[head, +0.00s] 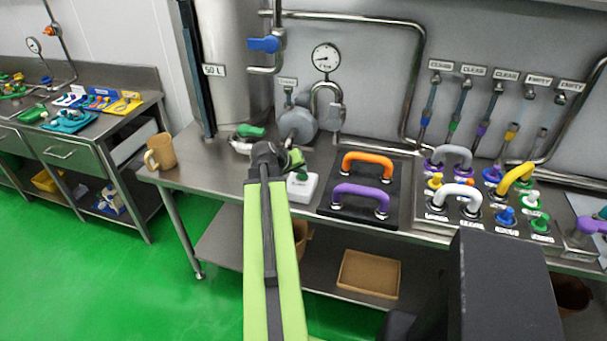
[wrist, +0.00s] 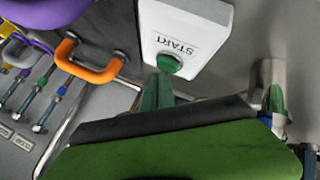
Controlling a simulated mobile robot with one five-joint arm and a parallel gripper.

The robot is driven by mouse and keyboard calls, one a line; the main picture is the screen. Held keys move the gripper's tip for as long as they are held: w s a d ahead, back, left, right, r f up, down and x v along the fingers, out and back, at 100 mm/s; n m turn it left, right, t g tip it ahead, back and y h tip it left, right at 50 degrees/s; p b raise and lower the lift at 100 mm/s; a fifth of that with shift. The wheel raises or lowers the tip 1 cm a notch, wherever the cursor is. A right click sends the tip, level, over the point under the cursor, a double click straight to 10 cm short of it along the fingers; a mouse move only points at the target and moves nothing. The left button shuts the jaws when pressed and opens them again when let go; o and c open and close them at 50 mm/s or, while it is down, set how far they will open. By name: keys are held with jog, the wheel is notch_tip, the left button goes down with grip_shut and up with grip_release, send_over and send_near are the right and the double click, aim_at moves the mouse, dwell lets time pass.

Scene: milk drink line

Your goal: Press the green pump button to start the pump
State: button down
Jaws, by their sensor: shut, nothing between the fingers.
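The green pump button (wrist: 170,63) sits on a white box marked START (wrist: 186,32), which shows upside down in the wrist view. In the head view the white box (head: 303,187) stands on the steel bench, and its green button (head: 302,174) shows just below my gripper (head: 295,159). My gripper is shut and empty. In the wrist view its dark green tip (wrist: 157,92) is right beside the button's edge. I cannot tell whether they touch. The rest of the gripper fills the lower part of that view.
A black board with an orange handle (head: 368,159) and a purple handle (head: 361,193) lies right of the box. A tan mug (head: 160,152) stands at the bench's left end. Behind are a pump (head: 299,125), gauge (head: 326,57) and pipes.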

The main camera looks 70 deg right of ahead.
aim_at(301, 176)
jog(key=shift+f, duration=0.3)
jog(key=shift+r, duration=0.1)
jog(key=shift+r+p, duration=0.7)
jog(key=shift+r, duration=0.2)
notch_tip(301, 176, up, 6)
jog(key=p, duration=0.6)
